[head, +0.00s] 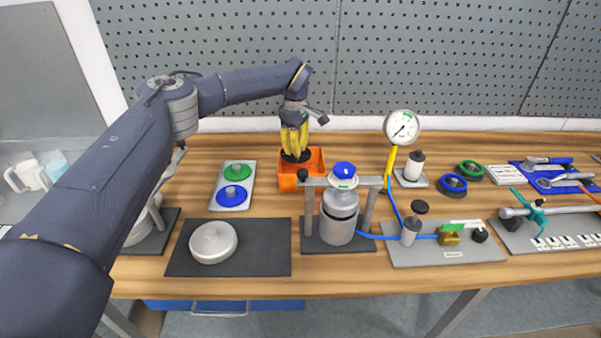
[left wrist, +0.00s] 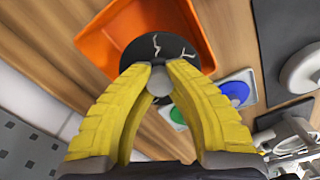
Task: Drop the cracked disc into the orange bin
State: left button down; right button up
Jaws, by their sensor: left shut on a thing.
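The cracked disc (left wrist: 165,46) is black with pale crack lines and a grey centre knob. My left gripper (left wrist: 158,75) has its yellow fingers shut on the disc's knob. In the head view the left gripper (head: 294,151) points down over the orange bin (head: 316,163), with the dark disc (head: 296,157) at its fingertips. In the left wrist view the disc overlaps the near part of the orange bin (left wrist: 98,47). I cannot tell how far the disc is above the bin floor. My right gripper is in neither view.
A tray with a green disc (head: 237,171) and a blue disc (head: 232,196) lies left of the bin. A clamped metal vessel (head: 339,218) stands in front of it to the right. A pressure gauge (head: 402,127) stands farther right. A perforated panel (head: 230,45) rises behind.

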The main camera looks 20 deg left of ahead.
pick_arm(q)
jog(key=shift+f, duration=1.05)
jog(key=c, duration=1.4)
grip_release()
jog(key=shift+o, duration=0.2)
notch_tip(320, 180, up, 12)
